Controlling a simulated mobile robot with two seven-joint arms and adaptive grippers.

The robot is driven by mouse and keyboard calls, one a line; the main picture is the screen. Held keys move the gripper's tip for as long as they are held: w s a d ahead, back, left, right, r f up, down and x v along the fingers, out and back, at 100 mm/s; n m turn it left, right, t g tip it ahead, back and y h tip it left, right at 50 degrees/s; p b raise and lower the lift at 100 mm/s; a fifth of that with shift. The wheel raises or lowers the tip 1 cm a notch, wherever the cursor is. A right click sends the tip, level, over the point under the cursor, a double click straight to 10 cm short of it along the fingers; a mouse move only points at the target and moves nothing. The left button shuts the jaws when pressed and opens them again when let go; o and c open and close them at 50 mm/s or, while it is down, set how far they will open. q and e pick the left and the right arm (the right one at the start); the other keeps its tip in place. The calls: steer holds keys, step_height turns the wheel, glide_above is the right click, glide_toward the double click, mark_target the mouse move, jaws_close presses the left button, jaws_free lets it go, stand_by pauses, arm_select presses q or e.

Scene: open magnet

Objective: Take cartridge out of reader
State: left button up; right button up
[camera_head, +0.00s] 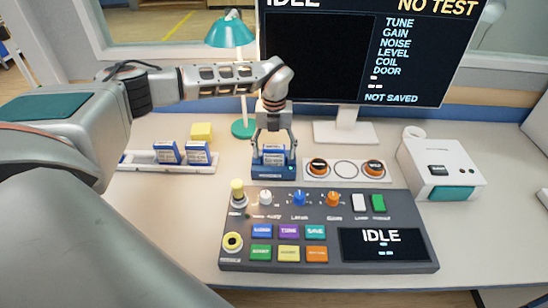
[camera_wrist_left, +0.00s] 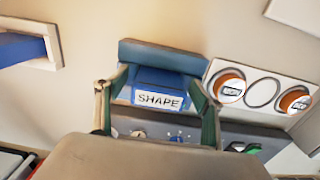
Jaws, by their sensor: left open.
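The reader (camera_head: 272,172) is a dark blue block on the desk, behind the control panel. A blue cartridge (camera_head: 274,155) with a white label stands upright in it. In the left wrist view the cartridge (camera_wrist_left: 160,92) shows the label "SHAPE", and the reader (camera_wrist_left: 155,50) is behind it. My left gripper (camera_head: 273,150) points down over the reader from above. Its fingers are open, one on each side of the cartridge, and the left wrist view shows the same gripper (camera_wrist_left: 158,115). I cannot tell whether the fingers touch the cartridge. My right gripper is not in view.
A white rack (camera_head: 140,160) with two blue cartridges (camera_head: 168,152) stands to the left, a yellow block (camera_head: 202,132) behind it. A white plate with orange discs (camera_head: 345,170) is right of the reader. The control panel (camera_head: 325,215) lies in front; the monitor (camera_head: 345,125) stands behind.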

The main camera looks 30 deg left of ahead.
arm_select(q)
steer(key=c, duration=1.2)
steer(key=shift+r, duration=0.1)
steer(key=shift+c, duration=0.2)
